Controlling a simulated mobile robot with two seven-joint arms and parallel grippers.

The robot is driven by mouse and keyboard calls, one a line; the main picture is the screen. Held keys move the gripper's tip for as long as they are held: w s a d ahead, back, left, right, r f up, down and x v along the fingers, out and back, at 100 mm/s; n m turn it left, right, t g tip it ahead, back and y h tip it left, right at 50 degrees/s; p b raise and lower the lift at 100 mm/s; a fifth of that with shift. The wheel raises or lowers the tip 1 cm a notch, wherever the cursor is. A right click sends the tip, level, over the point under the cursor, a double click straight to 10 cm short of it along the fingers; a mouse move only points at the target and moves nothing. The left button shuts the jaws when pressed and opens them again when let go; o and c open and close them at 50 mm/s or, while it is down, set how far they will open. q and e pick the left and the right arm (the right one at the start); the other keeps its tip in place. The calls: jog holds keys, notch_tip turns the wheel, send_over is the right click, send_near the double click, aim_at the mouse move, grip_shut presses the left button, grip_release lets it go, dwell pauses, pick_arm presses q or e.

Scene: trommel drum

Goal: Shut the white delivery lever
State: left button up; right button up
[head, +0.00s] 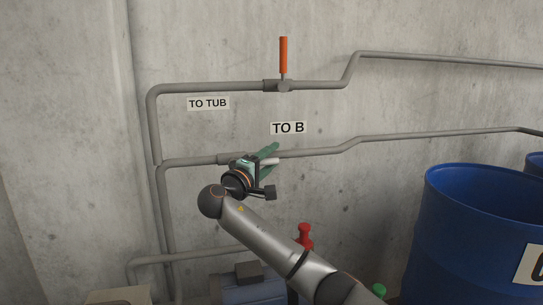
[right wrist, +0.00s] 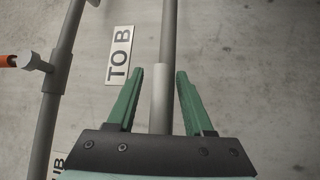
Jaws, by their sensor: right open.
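The white lever (head: 270,161) shows as a short pale bar at the lower pipe, just under the "TO B" label. It points right, roughly along the pipe. In the right wrist view the pale bar (right wrist: 160,95) lies between the fingers, lined up with the pipe. My right gripper (head: 268,159) is open, its green fingers on either side of the bar. In the right wrist view the fingers (right wrist: 159,85) stand apart with gaps on both sides. The lever's valve end is hidden by my gripper. My left gripper is out of view.
The upper pipe, labelled "TO TUB" (head: 208,104), carries an upright orange lever (head: 283,55). The "TO B" label (head: 288,128) is on the concrete wall. Blue barrels (head: 470,230) stand at right.

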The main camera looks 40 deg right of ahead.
jog(key=shift+d, duration=0.2)
grip_shut()
dwell(0.3)
dwell(1.1)
